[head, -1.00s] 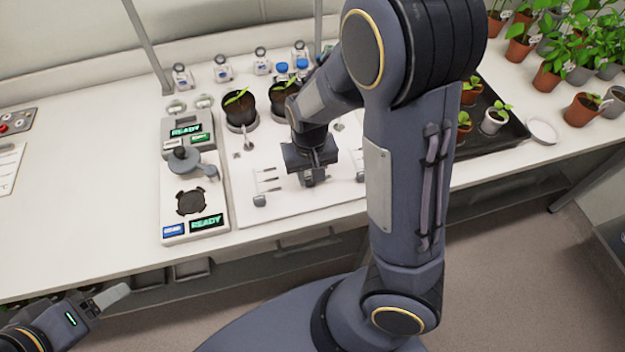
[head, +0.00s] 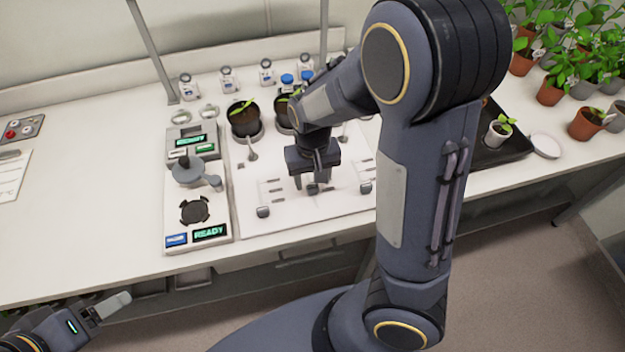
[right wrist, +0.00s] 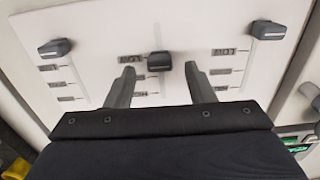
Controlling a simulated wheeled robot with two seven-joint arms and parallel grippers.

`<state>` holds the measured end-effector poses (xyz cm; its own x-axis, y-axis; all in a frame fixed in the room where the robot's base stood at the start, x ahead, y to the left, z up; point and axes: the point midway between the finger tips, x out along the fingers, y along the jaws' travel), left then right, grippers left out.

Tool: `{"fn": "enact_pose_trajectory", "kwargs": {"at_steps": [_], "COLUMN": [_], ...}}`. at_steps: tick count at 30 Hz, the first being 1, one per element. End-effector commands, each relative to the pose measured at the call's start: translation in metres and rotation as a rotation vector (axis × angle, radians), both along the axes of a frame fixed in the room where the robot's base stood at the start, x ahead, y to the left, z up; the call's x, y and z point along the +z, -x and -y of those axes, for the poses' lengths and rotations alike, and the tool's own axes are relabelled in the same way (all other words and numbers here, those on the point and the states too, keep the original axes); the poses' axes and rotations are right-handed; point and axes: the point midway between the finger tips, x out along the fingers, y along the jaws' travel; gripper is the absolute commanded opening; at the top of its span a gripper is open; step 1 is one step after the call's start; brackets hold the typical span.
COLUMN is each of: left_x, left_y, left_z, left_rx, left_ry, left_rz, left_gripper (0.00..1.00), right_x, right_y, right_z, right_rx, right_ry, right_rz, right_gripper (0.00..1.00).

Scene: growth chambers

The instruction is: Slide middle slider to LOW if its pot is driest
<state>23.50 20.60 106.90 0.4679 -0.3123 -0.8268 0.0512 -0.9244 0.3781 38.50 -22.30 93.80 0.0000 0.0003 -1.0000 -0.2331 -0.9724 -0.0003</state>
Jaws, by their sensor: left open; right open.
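The white slider panel (head: 285,222) lies flat on the bench with three dark knobs. The middle knob (right wrist: 159,62) sits between the spread fingertips of my right gripper (right wrist: 159,68), with gaps showing on both sides. It is beside the first of its small labels and slightly farther back than the left knob (head: 263,211) and right knob (head: 365,187). Two dark pots with seedlings, a left pot (head: 245,120) and another pot (head: 282,112), stand behind the panel; my right arm covers the space beyond. My left gripper (head: 112,305) is open, low at left.
A grey-white instrument (head: 170,215) with several screens, two reading READY, stands left of the panel. Small labelled bottles (head: 228,79) line the back. A black tray (head: 510,150) and potted plants are at the right. The bench's left part is mostly clear.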

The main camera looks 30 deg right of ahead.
Motion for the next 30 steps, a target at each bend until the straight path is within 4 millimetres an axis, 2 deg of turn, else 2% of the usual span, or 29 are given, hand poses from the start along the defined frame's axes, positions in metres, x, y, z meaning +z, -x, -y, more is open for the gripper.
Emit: {"fn": "enact_pose_trajectory", "kwargs": {"at_steps": [3,10,30], "left_x": [0.005,0.008,0.009], "left_y": [0.000,0.000,0.000], "left_z": [0.000,0.000,0.000], "left_rx": [0.000,0.000,0.000], "left_ry": [0.000,0.000,0.000], "left_rz": [0.000,0.000,0.000], "left_gripper": [0.67,0.67,0.67], "right_x": [0.025,0.053,0.058], "right_y": [-0.001,-0.001,0.002], "right_z": [-0.001,0.000,0.000], "right_rx": [0.001,0.000,-0.003], "right_ry": [-0.003,-0.001,-0.016], "right_rz": [0.007,0.003,0.002], "right_gripper": [0.49,0.49,0.49]}}
